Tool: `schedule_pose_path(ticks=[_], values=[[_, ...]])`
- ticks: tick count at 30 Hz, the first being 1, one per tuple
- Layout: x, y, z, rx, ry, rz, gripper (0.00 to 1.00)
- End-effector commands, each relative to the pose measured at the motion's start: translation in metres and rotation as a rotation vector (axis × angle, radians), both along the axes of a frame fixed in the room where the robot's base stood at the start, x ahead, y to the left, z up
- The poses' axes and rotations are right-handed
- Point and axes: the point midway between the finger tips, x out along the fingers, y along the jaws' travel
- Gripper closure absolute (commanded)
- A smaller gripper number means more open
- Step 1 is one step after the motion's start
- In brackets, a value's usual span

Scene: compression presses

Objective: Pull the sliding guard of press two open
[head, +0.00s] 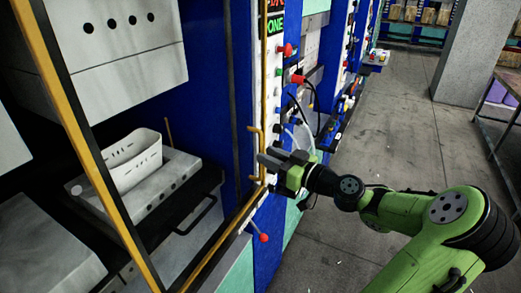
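The sliding guard is a yellow-framed panel, with a slanting yellow-and-black bar (88,150) at the left. A yellow upright handle (262,143) stands at the right side of the press opening. My gripper (268,158) is at the lower part of this handle, with its grey fingers pointing left towards it. The two fingers look parted. Whether they touch the handle or lie around it I cannot tell. Behind the frame, a white slotted bin-like part (133,160) sits on a grey block (160,187) inside the press.
More presses stand further back. A grey pillar (470,55) and a table (498,125) are at the right. The concrete floor (395,130) between is clear.

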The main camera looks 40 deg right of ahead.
Motion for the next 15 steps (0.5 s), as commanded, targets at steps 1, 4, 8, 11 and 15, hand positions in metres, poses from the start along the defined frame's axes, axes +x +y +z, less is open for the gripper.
schedule_pose_path(ticks=[1,4,8,11,15], values=[[0.011,0.003,0.002,0.001,-0.001,0.005,0.71],[0.026,0.004,0.002,0.001,-0.001,0.003,0.71],[0.035,0.005,0.001,0.001,0.000,0.000,0.71],[0.036,0.005,0.000,0.001,0.002,-0.001,0.71],[0.035,0.005,0.000,0.001,0.002,-0.001,0.73]])
